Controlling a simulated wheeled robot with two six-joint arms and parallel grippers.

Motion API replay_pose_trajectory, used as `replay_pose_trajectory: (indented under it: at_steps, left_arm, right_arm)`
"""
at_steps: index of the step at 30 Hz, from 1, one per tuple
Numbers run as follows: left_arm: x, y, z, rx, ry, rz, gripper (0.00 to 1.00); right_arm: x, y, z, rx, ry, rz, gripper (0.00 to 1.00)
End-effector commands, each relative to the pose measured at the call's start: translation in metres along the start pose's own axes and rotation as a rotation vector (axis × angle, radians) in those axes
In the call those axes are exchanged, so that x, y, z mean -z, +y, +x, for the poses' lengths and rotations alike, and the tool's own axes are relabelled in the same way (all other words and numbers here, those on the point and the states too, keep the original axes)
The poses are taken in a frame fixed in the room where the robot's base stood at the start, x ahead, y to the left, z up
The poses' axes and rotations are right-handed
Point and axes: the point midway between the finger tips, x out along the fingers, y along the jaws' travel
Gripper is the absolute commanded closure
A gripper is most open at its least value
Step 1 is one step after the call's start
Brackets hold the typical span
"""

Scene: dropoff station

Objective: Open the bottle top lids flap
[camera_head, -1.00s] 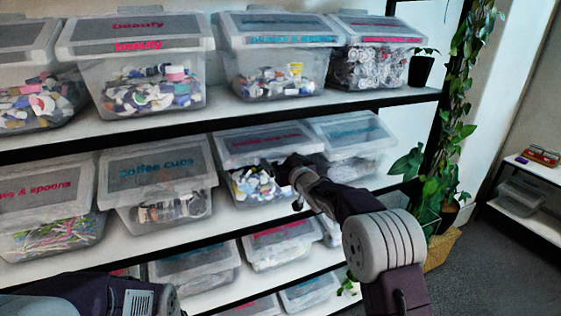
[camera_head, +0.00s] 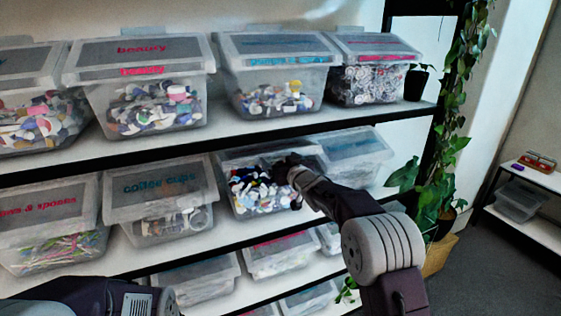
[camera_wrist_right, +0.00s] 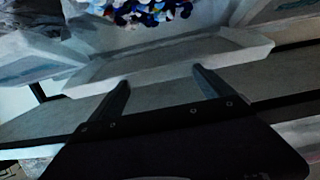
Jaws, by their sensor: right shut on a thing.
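The bottle tops bin (camera_head: 258,203) is a clear tub of many-coloured caps on the middle shelf. Its lid flap (camera_head: 262,150) is tilted up, and the caps show through the open front below it. My right gripper (camera_head: 283,170) is at the right part of the flap's front and partly hides it. In the right wrist view my right gripper (camera_wrist_right: 160,86) is at the edge of a pale framed panel, the flap (camera_wrist_right: 165,62), with the caps (camera_wrist_right: 140,10) beyond; it is shut on this flap. Only part of my left arm shows in the head view; its gripper is out of view.
The coffee cups bin (camera_head: 165,210) stands to the left, and another lidded bin (camera_head: 357,150) is close on the right. The upper shelf (camera_head: 380,115) with more bins runs above. Trailing plants (camera_head: 435,190) hang at the shelf's right end.

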Motion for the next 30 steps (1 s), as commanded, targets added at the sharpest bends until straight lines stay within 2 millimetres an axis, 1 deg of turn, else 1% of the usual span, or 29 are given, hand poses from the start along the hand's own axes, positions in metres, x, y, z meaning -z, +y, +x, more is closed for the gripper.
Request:
replay_pose_trajectory:
  at_steps: [1,2,8,12,14,17,21,24,27,30]
  left_arm:
    - [0.000,0.000,0.000,0.000,0.000,0.000,0.54]
    - [0.000,0.000,0.000,0.000,0.000,0.000,0.54]
    - [0.000,0.000,0.000,0.000,0.000,0.000,0.54]
    - [-0.001,0.000,0.007,0.000,0.000,0.000,0.54]
    - [-0.001,0.000,0.013,0.000,0.000,0.000,0.54]
    - [-0.003,-0.001,0.025,0.000,0.000,0.000,0.54]
    - [-0.004,-0.001,0.040,0.000,0.000,0.000,0.54]
    - [-0.005,-0.001,0.047,0.000,0.000,0.000,0.54]
    - [-0.005,-0.001,0.049,0.000,0.000,0.000,0.54]
    - [-0.005,-0.001,0.050,0.000,0.000,0.000,0.54]
  right_arm:
    - [0.005,-0.001,0.000,0.002,0.011,0.000,0.06]
    - [0.005,-0.001,0.000,0.002,0.011,0.000,0.00]
    - [0.003,0.000,0.000,0.001,0.006,0.000,0.00]
    - [-0.001,0.000,-0.006,0.000,0.004,0.000,0.00]
    - [-0.002,0.000,-0.013,0.000,0.005,0.000,0.00]
    - [-0.003,0.000,-0.029,0.000,0.006,0.000,0.00]
    - [-0.002,0.000,-0.056,0.000,0.009,-0.001,0.00]
    - [-0.001,0.000,-0.074,0.000,0.008,-0.001,0.00]
    - [0.001,0.000,-0.086,0.001,0.008,-0.001,0.00]
    - [0.002,-0.001,-0.090,0.002,0.007,0.000,0.00]
